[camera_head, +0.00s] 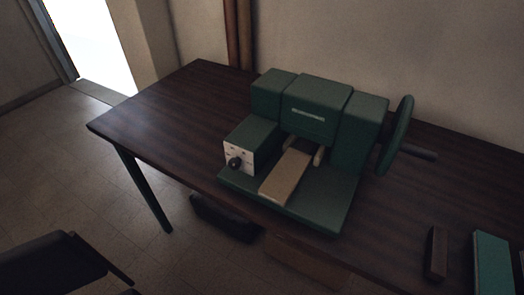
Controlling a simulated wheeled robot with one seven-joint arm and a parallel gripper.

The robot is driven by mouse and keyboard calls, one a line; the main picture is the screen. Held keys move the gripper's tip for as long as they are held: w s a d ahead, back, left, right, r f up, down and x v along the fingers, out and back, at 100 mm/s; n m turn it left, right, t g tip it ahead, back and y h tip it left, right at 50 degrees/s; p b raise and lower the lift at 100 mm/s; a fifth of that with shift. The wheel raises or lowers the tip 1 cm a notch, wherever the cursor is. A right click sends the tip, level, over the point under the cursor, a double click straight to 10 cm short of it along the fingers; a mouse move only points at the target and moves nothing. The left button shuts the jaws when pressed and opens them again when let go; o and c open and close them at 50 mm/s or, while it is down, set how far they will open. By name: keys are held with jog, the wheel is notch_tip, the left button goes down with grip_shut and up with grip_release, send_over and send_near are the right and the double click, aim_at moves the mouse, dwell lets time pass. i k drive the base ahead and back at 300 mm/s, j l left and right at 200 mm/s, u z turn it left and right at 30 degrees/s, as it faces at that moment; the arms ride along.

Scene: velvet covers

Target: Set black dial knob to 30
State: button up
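The black dial knob (235,163) sits low on a small white panel (243,152) on the front of a green box (252,134). The box is at the left front of a green machine (318,105) on the table. Small dark marks show on the panel above the knob, too small to read. The knob's setting cannot be made out. My gripper is not in view, and nothing touches the knob.
The dark wooden table (165,100) is bare left of the machine. A tan bar (286,176) lies on the machine's base, and a green handwheel (396,135) juts out at right. A brown block (436,253) and a green flat item (493,262) lie at front right.

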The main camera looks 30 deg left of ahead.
aim_at(234, 163)
jog(key=k+j+u, duration=0.2)
jog(key=j, duration=0.15)
jog(key=k+j+u, duration=0.2)
jog(key=j, duration=0.15)
jog(key=j+u, duration=0.2)
jog(key=j, duration=0.15)
